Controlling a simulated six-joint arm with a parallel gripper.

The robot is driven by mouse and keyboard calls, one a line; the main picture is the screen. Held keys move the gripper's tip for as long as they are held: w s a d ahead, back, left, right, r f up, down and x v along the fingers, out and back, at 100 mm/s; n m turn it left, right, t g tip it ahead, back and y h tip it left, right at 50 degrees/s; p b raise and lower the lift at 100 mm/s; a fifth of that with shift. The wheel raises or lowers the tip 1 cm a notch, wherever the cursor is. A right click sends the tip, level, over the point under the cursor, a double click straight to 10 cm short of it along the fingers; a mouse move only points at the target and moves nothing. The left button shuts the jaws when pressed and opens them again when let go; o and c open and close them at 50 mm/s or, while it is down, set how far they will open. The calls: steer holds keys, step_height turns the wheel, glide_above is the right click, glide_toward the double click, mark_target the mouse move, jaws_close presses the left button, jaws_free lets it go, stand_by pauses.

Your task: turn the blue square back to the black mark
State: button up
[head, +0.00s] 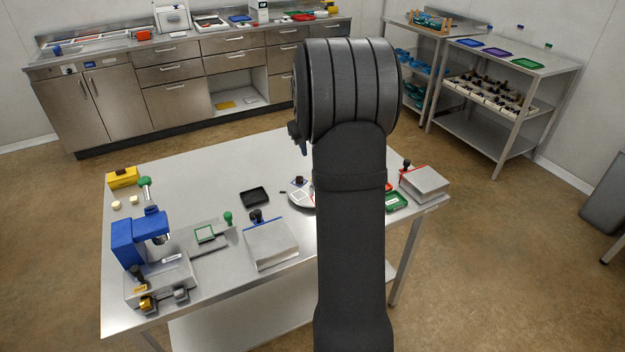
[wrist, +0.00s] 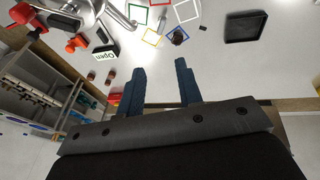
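A dark knob (wrist: 178,36) stands at the plate's edge beside the yellow one. In the head view my arm hides part of the plate (head: 302,204). My gripper (wrist: 160,85) is open and empty, apart from the plate.
A black tray (head: 255,196) sits left of the plate. A steel box with a dark knob (head: 270,245), a blue press (head: 135,240) and another steel box (head: 425,183) stand on the table. The table's back left is mostly clear.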

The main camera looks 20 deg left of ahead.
steer(key=w+f+m, duration=0.1)
steer(key=f+m, duration=0.1)
steer(key=f, duration=0.3)
steer(key=w+f+m, duration=0.2)
steer(key=f, duration=0.4)
steer(key=w+a+f+m, duration=0.1)
steer(key=f+m, duration=0.1)
steer(key=f, duration=0.3)
steer(key=shift+w+a+f+t, duration=0.1)
steer(key=shift+w+f+t, duration=0.05)
steer(key=shift+w+t, duration=0.2)
jaws_close()
